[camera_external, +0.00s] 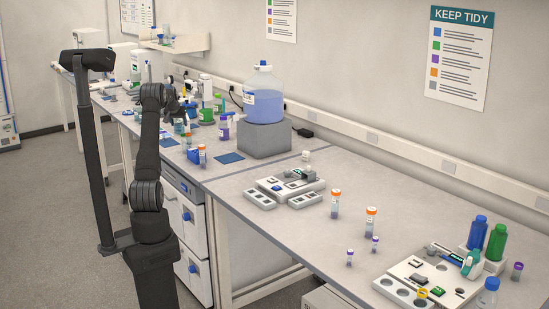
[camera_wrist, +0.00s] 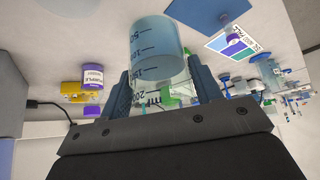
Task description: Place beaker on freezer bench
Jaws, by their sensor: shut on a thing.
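A clear beaker (camera_wrist: 150,42) with dark volume marks and a blue tint fills the middle of the wrist view. My gripper (camera_wrist: 160,78) is shut on it, with one finger on each side. In the external view my gripper (camera_external: 184,106) is over the far bench, left of the large blue-filled carboy. The beaker is small and hard to make out there among the bench items. No label in view tells which bench is the freezer bench.
The carboy (camera_external: 263,95) stands on a grey block (camera_external: 264,138). A purple-labelled container (camera_wrist: 92,76) shows at left in the wrist view. Orange-capped tubes and a green vessel (camera_external: 206,115) crowd the far bench. The near bench (camera_external: 408,205) has bare room between its tubes and trays.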

